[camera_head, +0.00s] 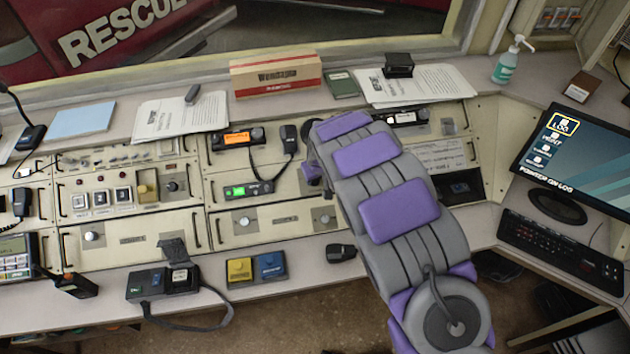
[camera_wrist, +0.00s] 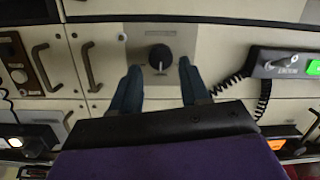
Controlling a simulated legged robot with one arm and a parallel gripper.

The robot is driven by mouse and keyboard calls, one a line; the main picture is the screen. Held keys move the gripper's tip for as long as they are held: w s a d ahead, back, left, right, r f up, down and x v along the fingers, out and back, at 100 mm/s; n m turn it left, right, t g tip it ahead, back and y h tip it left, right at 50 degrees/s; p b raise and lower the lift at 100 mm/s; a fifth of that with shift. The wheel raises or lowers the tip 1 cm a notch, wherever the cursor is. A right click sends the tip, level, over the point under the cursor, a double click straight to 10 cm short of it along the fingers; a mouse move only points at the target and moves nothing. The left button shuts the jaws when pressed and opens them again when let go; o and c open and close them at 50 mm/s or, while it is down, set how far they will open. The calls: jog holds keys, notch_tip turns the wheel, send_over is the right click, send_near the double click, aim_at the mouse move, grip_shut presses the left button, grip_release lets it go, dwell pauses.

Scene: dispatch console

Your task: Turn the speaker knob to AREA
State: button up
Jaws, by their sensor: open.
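A round black knob (camera_wrist: 159,57) sits on a small grey plate on a cream console panel in the wrist view. A pale mark shows at its lower side, but the lettering around it is too small to read. My gripper (camera_wrist: 160,82) is open, with one dark finger on each side below the knob in the picture. Nothing is between the fingers, and I cannot tell how far they are from the panel. In the head view, my grey and purple arm reaches over the console and hides my fingertips and this knob.
A radio with a green display (camera_head: 248,189) and a coiled cord is beside the knob; one with an orange display (camera_head: 238,138) is above it. Panel handles (camera_wrist: 90,66) stick out nearby. A monitor (camera_head: 575,155) and keyboard (camera_head: 560,248) stand at right. Yellow and blue pedals (camera_head: 240,271) lie in front.

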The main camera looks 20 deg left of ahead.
aim_at(315, 183)
jog(key=shift+x, duration=1.85)
jog(key=c, duration=0.7)
